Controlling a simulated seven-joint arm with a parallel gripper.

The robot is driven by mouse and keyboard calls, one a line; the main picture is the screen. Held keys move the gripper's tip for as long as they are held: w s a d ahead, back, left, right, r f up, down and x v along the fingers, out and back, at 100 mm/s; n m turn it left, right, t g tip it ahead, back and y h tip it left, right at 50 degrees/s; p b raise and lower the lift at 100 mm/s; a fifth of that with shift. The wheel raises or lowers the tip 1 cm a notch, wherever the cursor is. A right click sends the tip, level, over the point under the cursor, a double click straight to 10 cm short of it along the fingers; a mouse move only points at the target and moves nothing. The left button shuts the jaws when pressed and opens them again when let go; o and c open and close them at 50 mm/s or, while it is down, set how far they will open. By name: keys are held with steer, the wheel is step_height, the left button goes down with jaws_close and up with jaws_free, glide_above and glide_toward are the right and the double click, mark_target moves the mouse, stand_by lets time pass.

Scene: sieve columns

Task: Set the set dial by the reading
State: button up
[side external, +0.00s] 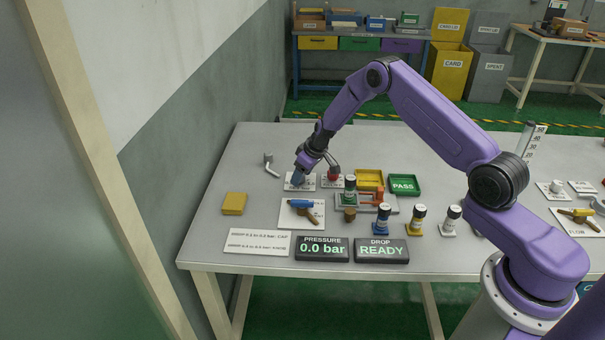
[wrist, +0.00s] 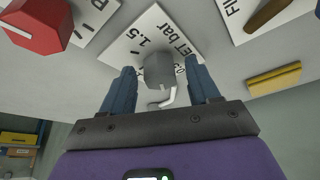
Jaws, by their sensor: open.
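The set dial (wrist: 158,70) is a grey knob on a white plate (wrist: 125,48) lettered "SET bar", with "1.5" legible in the wrist view. My gripper (wrist: 158,76) is open, with one blue finger on each side of the dial; I cannot tell whether they touch it. In the side view my gripper (side external: 299,178) is low over the plate (side external: 290,186) and hides the dial. The pressure display (side external: 322,249) reads "0.0 bar". The drop display (side external: 381,250) reads "READY".
A red knob (wrist: 36,25) stands close beside the dial's plate. A bent grey pipe (side external: 270,165) stands to its left. A green PASS tray (side external: 404,185) lies to the right.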

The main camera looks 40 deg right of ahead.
steer(key=shift+c, duration=0.3)
steer(key=c, duration=1)
steer(key=shift+m, duration=0.5)
steer(key=m, duration=0.1)
steer(key=m+h, duration=0.1)
steer(key=m, duration=0.1)
steer(key=m+h, duration=0.1)
steer(key=m, duration=0.1)
steer(key=shift+a, duration=0.25)
steer(key=m+h, duration=0.1)
steer(key=m, duration=0.2)
steer(key=m+g+h, duration=0.1)
steer(key=m, duration=0.2)
steer(key=shift+w+a+m+h, duration=0.15)
steer(key=shift+a+m+h, duration=0.05)
steer(key=shift+m+h, duration=0.1)
steer(key=m+g, duration=0.1)
steer(key=m, duration=0.1)
steer(key=m+g+h, duration=0.1)
steer(key=m, duration=0.2)
steer(key=shift+w, duration=0.15)
steer(key=m+g, duration=0.1)
steer(key=m, duration=0.4)
steer(key=shift+w+a+g, duration=0.1)
steer(key=shift+w+g, duration=0.05)
steer(key=shift+g, duration=0.25)
steer(key=shift+m+g, duration=0.3)
steer(key=shift+m, duration=0.5)
